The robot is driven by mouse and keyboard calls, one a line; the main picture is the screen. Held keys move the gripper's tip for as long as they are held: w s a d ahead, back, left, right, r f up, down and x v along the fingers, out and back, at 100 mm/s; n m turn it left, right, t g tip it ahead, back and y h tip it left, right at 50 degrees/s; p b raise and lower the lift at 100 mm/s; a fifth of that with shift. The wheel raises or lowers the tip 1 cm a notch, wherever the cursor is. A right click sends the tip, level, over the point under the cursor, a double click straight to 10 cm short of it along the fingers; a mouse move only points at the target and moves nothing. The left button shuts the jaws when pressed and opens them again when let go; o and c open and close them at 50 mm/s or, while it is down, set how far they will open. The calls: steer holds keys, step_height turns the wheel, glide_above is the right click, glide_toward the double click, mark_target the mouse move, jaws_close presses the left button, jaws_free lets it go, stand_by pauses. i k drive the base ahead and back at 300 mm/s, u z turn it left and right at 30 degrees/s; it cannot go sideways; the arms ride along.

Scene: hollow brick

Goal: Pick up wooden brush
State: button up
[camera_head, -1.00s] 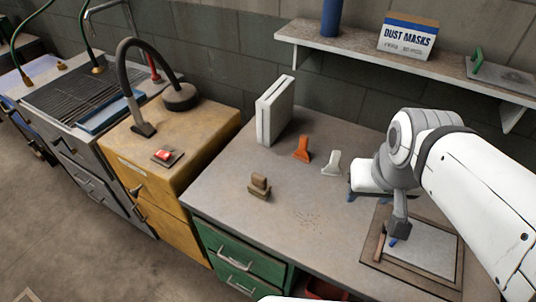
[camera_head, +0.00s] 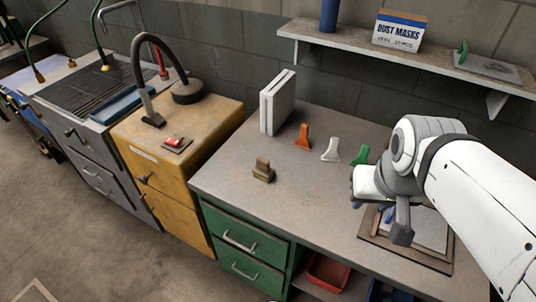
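The wooden brush (camera_head: 263,170) is a small brown block with a raised grip. It stands on the left part of the grey workbench top (camera_head: 305,190) in the head view. My gripper (camera_head: 373,209) is well to its right, over the bench near a framed board. Its blue fingertips show apart, with nothing visible between them, so it looks open. The arm partly hides the board. Nothing touches the brush.
Orange (camera_head: 304,137), white (camera_head: 331,150) and green (camera_head: 361,155) scrapers stand behind the brush. A white upright block (camera_head: 278,102) is at the back left. The framed board (camera_head: 430,258) lies at right. A shelf (camera_head: 400,62) overhangs the back. Bench space between brush and gripper is clear.

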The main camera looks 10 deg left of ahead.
mark_target(263, 170)
steer(key=u, duration=0.2)
steer(key=k, duration=0.2)
steer(key=z, duration=1.05)
steer(key=k, duration=1.25)
steer(key=u, duration=1.15)
steer(key=i, duration=1.65)
steer(key=u, duration=0.05)
